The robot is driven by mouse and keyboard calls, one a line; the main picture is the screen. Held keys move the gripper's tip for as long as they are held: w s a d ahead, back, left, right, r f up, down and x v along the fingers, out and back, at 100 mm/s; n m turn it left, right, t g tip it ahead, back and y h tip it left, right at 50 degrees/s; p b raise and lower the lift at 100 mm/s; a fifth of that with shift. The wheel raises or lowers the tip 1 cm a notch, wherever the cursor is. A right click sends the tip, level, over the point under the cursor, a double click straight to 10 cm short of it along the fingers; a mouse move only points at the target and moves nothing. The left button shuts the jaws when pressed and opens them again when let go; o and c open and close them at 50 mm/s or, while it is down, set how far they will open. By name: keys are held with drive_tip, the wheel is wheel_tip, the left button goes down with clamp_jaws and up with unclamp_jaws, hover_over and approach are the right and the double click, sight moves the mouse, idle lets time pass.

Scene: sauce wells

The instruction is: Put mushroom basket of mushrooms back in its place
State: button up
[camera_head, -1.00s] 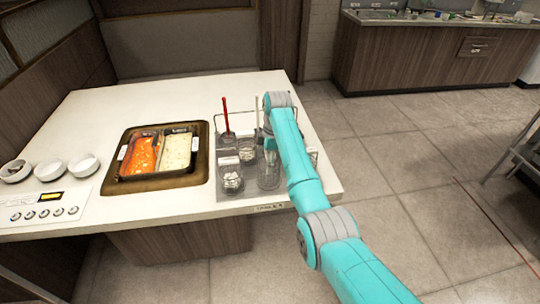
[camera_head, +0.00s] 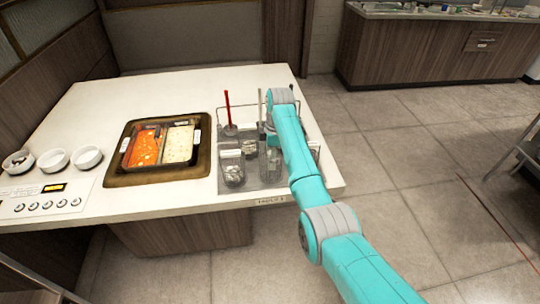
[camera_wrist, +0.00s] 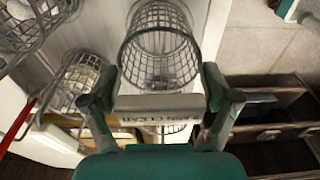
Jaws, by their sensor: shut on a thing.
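My gripper (camera_head: 268,138) is over the right end of the table, pointing down at the wire rack. In the wrist view, my gripper (camera_wrist: 157,103) is shut on the pale labelled handle plate of a wire mesh basket (camera_wrist: 160,42). The lettering on the plate is only partly readable. The held basket (camera_head: 270,168) hangs below my gripper at the rack, partly hidden by the arm. I cannot make out mushrooms inside it. Whether its bottom touches the rack cannot be told.
Another basket with pale contents (camera_head: 233,168) stands left of the held one. A red-handled utensil (camera_head: 227,108) rises behind it. A sunken two-part pot (camera_head: 198,165) lies to the left, with small white bowls (camera_head: 54,158) beyond. The rack's wire rim (camera_head: 314,148) is at the right.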

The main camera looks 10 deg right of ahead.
drive_tip(key=shift+f, duration=0.1)
drive_tip(key=o, duration=1.2)
drive_tip(key=shift+r, duration=5.5)
